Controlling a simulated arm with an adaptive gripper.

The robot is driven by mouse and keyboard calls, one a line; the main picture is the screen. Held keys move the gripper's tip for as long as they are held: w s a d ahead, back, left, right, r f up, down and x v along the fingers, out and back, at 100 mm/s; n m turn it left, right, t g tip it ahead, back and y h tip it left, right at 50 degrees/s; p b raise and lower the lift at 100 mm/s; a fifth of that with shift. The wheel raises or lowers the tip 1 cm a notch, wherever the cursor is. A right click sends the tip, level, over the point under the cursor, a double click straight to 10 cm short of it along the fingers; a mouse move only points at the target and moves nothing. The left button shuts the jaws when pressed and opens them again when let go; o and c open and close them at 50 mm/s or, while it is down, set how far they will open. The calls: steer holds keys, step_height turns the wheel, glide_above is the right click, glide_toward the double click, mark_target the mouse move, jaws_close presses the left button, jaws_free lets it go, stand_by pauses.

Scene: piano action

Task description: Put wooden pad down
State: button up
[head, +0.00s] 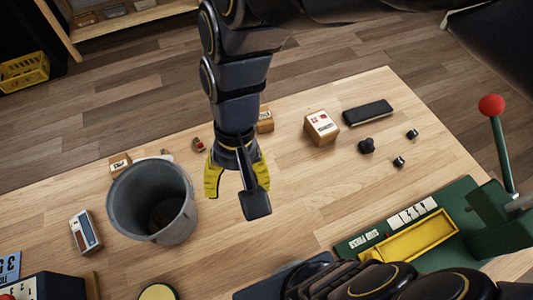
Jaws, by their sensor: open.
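My gripper (237,182) hangs over the left-middle of the wooden table with its yellow fingers spread open. A dark flat-ended piece shows in front of the right finger; I cannot tell if it is part of the gripper. No wooden pad can be picked out for sure. A small wooden block (265,122) lies just behind the gripper, partly hidden by my arm. A larger wooden block with a white label (321,127) stands to the right, apart from the gripper. Another small labelled wooden block (119,164) sits behind the bin at left.
A grey open bin (125,207) stands left of the gripper. A green press (463,215) with a yellow tray (407,238) and red-knobbed lever is at right. A black bar (368,113) and small black knobs (367,146) lie back right. The table's centre is clear.

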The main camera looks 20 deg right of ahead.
steer(key=s+d+r+n+h, duration=0.1)
steer(key=s+d+r+n, duration=0.1)
steer(key=s+d, duration=0.3)
steer(key=shift+s+n, duration=0.4)
steer(key=shift+s, duration=0.2)
